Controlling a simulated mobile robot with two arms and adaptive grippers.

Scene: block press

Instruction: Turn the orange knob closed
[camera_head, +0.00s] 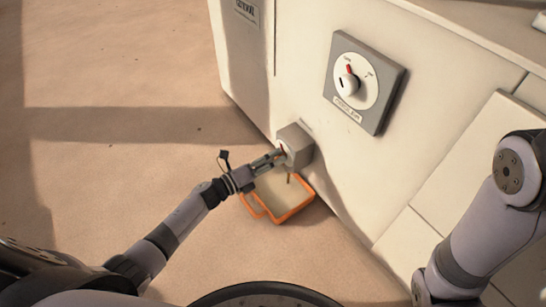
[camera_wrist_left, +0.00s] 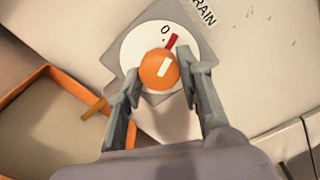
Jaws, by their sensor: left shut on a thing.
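The orange knob (camera_wrist_left: 154,70) sits on a round white dial (camera_wrist_left: 133,46) on a grey plate, with part of a label reading "RAIN" beside it. The dial has a "0" and a red mark (camera_wrist_left: 171,41). The knob's white line tilts up and right, roughly toward the red mark. My left gripper (camera_wrist_left: 162,80) has one finger on each side of the knob and is shut on it. In the head view my left gripper (camera_head: 276,157) reaches the grey box (camera_head: 297,146) low on the wall; the knob is mostly hidden there. My right gripper is out of view.
An orange-rimmed tray (camera_head: 289,215) is on the floor below the grey box, and it also shows in the left wrist view (camera_wrist_left: 22,92). Open floor lies to the left.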

